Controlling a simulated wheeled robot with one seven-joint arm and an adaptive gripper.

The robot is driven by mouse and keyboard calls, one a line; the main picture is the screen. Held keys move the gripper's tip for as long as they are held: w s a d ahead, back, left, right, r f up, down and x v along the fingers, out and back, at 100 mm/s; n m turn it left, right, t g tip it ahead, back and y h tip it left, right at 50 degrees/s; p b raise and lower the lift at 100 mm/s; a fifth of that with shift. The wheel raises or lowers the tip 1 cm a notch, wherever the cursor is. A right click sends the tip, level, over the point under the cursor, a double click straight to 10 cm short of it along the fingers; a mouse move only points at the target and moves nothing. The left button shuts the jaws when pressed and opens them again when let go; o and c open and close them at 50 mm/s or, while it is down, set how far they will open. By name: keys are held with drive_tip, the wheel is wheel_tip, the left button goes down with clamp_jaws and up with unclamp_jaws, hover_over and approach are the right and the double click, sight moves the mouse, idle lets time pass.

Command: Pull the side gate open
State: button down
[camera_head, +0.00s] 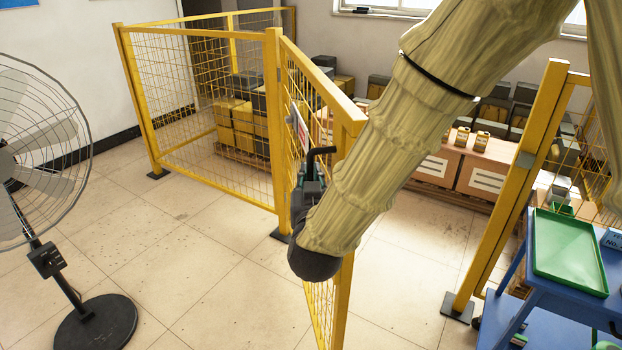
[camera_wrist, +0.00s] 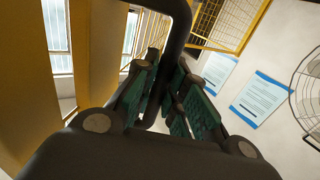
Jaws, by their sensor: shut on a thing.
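The side gate (camera_head: 350,125) is a yellow frame with wire mesh, swung out toward me at an angle from the fence post, with an open gap to its right. Its black bar handle (camera_head: 322,151) stands on the gate near its free edge. My gripper (camera_head: 312,188) is at the handle, partly hidden behind my arm. In the wrist view, the green-padded fingers of my gripper (camera_wrist: 160,95) are closed around the black handle (camera_wrist: 178,40). The yellow gate post (camera_wrist: 95,50) stands to the left there. The lower part of the gate is partly hidden by my arm.
A standing fan (camera_head: 95,318) is at the left. A fixed yellow fence panel (camera_head: 205,120) stands behind. A blue cart (camera_head: 560,305) with a green tray (camera_head: 568,252) is at the right, by a yellow post (camera_head: 510,190). Boxes (camera_head: 485,175) lie beyond the gap. The floor at centre-left is clear.

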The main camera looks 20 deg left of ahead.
drive_tip(key=c, duration=1.5)
unclamp_jaws()
drive_tip(key=shift+r, duration=0.1)
drive_tip(key=shift+o, duration=0.2)
drive_tip(key=v, duration=1.2)
